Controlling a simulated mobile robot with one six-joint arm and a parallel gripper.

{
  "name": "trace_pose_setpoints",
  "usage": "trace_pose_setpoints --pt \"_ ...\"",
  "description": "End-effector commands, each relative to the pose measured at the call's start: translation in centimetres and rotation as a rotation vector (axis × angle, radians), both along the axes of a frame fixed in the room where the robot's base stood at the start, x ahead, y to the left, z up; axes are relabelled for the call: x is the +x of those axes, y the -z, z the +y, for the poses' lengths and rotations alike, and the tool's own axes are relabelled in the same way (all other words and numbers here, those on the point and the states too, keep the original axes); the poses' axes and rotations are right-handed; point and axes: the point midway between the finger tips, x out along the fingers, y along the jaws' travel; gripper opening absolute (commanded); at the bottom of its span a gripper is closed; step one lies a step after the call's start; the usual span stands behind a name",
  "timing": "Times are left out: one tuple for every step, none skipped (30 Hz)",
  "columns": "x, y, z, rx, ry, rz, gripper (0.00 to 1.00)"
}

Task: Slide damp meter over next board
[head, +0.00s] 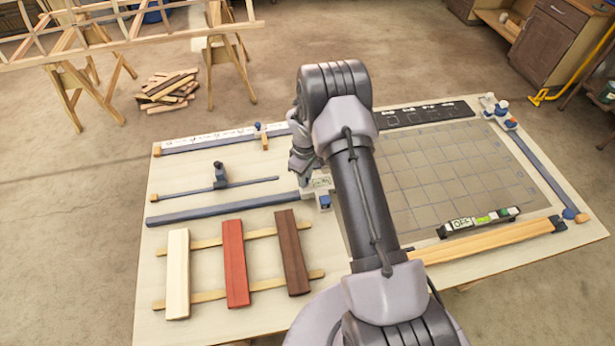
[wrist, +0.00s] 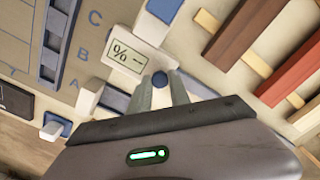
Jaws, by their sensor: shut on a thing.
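The damp meter (head: 320,184) is a pale block with a small display and a blue end, near the middle of the table. In the wrist view its display (wrist: 128,64) reads "% –" and a round blue knob sits between my fingers. My gripper (head: 306,178) is shut on the meter; the fingertips also show in the wrist view (wrist: 160,90). Three boards lie side by side at the front left: a pale board (head: 178,275), a red board (head: 235,265) and a dark brown board (head: 292,252), nearest the meter. The meter is beyond the brown board's far end, not over it.
The boards rest across two thin laths (head: 206,295). A blue bar (head: 222,208) lies just behind them, with a clamp (head: 220,175) farther back. A gridded mat (head: 450,165), a level (head: 478,222) and wooden strips (head: 490,240) are at the right. My arm hides the table's middle.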

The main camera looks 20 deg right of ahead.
Motion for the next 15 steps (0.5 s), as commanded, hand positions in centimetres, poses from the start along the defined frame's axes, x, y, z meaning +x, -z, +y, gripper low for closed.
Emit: trace_pose_setpoints --pt "0.3 0.2 1.1 0.0 -0.004 -0.002 0.0" --pt "0.5 0.2 1.8 0.0 -0.004 -0.002 0.0" --pt "0.7 0.3 3.0 0.0 -0.006 -0.002 0.0" --pt "0.9 0.3 3.9 -0.001 -0.006 -0.003 0.0" --pt "1.1 0.3 4.8 0.0 -0.008 -0.004 0.0" --pt "1.4 0.3 5.9 0.0 -0.006 -0.004 0.0" --pt "1.6 0.3 6.8 0.0 -0.007 -0.004 0.0" --pt "1.7 0.3 7.6 0.0 -0.006 -0.005 0.0" --pt "2.0 0.3 8.7 0.0 -0.006 -0.005 0.0" --pt "2.1 0.3 9.4 0.001 -0.005 -0.004 0.0" --pt "2.2 0.2 10.1 0.0 -0.005 -0.004 0.0" --pt "2.4 0.2 10.8 0.001 -0.004 -0.004 0.0" --pt "2.5 0.2 11.4 0.001 -0.003 -0.004 0.0" --pt "2.5 0.1 11.8 0.001 -0.003 -0.004 0.0" --pt "2.6 0.1 12.2 0.001 -0.002 -0.003 0.0"
